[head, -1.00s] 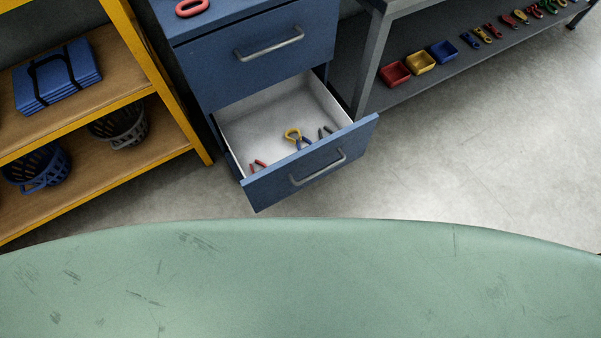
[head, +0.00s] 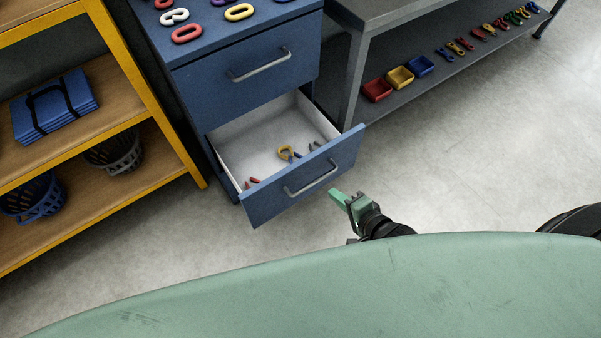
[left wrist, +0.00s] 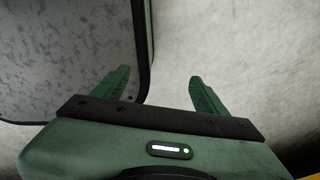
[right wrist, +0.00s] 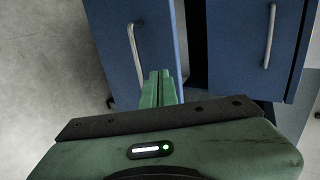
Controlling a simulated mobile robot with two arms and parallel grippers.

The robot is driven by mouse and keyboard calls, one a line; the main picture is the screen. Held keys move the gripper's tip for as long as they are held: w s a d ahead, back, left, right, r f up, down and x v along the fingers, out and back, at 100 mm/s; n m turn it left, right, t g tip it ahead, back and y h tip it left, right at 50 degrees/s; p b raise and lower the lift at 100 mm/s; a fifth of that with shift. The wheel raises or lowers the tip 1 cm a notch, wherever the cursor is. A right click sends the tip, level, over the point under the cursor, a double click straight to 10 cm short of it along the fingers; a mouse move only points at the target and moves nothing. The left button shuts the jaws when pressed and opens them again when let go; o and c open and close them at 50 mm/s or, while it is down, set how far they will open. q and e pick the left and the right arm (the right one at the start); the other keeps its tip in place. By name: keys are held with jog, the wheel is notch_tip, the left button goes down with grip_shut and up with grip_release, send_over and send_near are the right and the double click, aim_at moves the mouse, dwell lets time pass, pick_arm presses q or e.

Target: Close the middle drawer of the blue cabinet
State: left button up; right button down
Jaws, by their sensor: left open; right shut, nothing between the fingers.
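The blue cabinet (head: 198,92) stands at the centre left in the head view. Its middle drawer (head: 262,210) is pulled out, with several hand tools inside and a grey bar handle (head: 312,179) on its front. The drawer above it (head: 255,85) is shut. My right gripper (head: 336,195) is shut and empty, in front of the open drawer's front, just right of its handle and apart from it. In the right wrist view the shut fingers (right wrist: 161,88) point toward blue fronts with handles. My left gripper (left wrist: 162,88) is open and empty over the floor, seen only in the left wrist view.
A yellow shelf unit (head: 150,95) with baskets stands left. A grey bench (head: 352,75) with small trays and tools on its lower shelf stands right. Red, white and yellow rings lie on the cabinet top. The concrete floor (head: 480,150) on the right is clear.

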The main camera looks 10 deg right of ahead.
jog(key=b, duration=0.1)
send_near(303, 166)
notch_tip(303, 166, down, 3)
jog(key=w, duration=0.2)
jog(key=shift+w+a, duration=0.75)
jog(key=shift+w, duration=0.25)
pick_arm(q)
jog(key=shift+w+d+f, duration=0.25)
jog(key=shift+w+f, duration=0.15)
jog(key=shift+w, duration=0.15)
pick_arm(e)
jog(key=shift+w+a, duration=0.25)
jog(key=shift+w, duration=0.3)
